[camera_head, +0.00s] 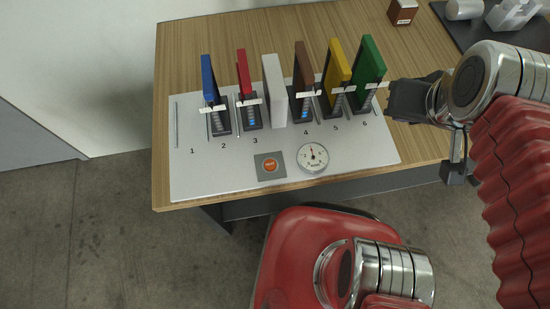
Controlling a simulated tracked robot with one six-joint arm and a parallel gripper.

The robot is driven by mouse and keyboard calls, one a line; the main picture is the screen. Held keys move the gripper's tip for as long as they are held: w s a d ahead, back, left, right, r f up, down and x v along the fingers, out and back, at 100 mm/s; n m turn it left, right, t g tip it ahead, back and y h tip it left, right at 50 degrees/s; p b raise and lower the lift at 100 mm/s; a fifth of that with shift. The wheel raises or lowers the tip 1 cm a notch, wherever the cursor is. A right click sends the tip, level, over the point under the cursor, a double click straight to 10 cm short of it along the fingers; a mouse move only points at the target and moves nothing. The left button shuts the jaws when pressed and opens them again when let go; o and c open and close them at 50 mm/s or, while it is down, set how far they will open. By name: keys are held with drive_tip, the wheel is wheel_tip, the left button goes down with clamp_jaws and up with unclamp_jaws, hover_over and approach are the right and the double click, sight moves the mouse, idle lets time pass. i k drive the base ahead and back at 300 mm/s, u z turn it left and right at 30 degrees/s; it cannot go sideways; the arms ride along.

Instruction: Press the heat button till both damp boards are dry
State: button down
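The heat button (269,165) is a round orange-red button on a grey square plate near the front of the white panel. Upright boards stand in a row behind it: blue (208,78), red (243,75), white (274,90), brown (303,66), yellow (338,65) and green (369,62). Several have dark slotted stands with small scales at their feet. My gripper (392,101) is right of the green board, well away from the button. Its finger opening is too small to tell.
A round white dial gauge (312,157) sits just right of the button. The white panel (225,178) carries numbers 1 to 6 and lies on a wooden table (175,60). A small brown box (402,11) and a dark mat (450,28) with pale parts are at the back right.

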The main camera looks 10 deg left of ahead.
sight(270, 165)
drive_tip(key=z, duration=0.05)
drive_tip(key=k, duration=1.6)
drive_tip(key=u, duration=1.35)
drive_tip(key=i, duration=0.95)
